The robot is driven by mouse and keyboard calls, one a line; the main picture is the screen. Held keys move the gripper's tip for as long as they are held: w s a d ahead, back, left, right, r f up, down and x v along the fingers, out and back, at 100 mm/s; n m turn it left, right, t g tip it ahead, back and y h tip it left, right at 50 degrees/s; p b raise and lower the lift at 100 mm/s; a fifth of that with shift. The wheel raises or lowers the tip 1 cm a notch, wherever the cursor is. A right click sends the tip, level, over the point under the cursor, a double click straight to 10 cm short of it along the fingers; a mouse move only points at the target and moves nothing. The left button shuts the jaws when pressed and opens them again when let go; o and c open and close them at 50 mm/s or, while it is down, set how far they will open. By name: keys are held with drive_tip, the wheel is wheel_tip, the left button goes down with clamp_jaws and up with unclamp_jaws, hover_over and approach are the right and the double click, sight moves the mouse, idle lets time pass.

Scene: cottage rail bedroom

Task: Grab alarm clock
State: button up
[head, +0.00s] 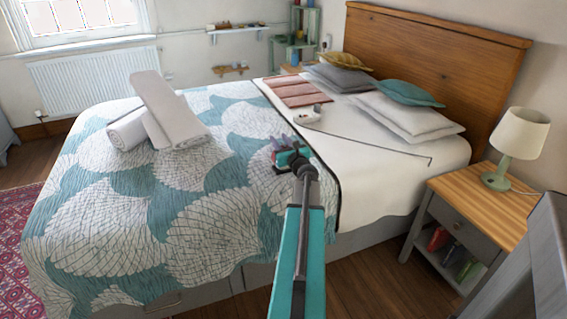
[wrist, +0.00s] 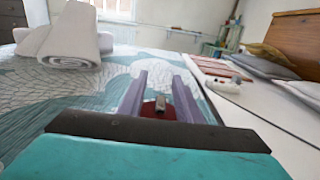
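My gripper (head: 285,143) is above the patterned bed cover, near its dark edge. In the wrist view its two grey fingers (wrist: 165,88) stand apart. A small dark red thing with a grey metal top (wrist: 158,108) shows between the fingers, low in the gap and partly hidden by my gripper's dark front edge. I cannot tell whether it is the alarm clock or whether the fingers touch it. No clock face is visible in either view.
The bed has rolled white towels (head: 160,112), a small white object (head: 307,113), a folded pinkish cloth (head: 297,91) and several pillows (head: 410,112). A nightstand (head: 483,206) with a lamp (head: 521,140) stands at right. A wall shelf (head: 237,30) is at the back.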

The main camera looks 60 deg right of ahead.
clamp_jaws()
drive_tip(key=shift+a+f, duration=0.1)
idle(1.3)
